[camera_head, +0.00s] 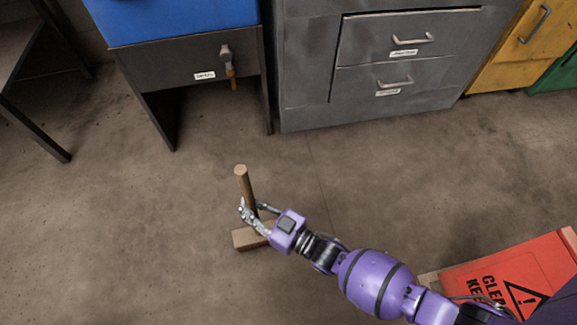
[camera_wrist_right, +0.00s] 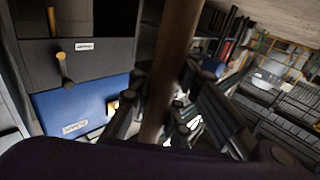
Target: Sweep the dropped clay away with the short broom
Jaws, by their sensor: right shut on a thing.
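The short broom has a round wooden handle (camera_head: 242,178) and a light wooden head (camera_head: 247,238) that is down at the concrete floor. The handle stands nearly upright, leaning slightly. My right gripper (camera_head: 254,209) is shut on the handle, low down above the head. In the right wrist view the handle (camera_wrist_right: 178,45) runs between the fingers of the gripper (camera_wrist_right: 160,112). The bristles are hidden or too small to tell. I cannot make out any dropped clay on the floor. My left gripper is not in view.
A dark bench (camera_head: 188,72) with a blue top and a hanging tool (camera_head: 230,72) stands behind. Grey drawers (camera_head: 385,62) and yellow (camera_head: 525,45) and green (camera_head: 562,75) cabinets line the back. A red warning sign (camera_head: 510,275) is at lower right.

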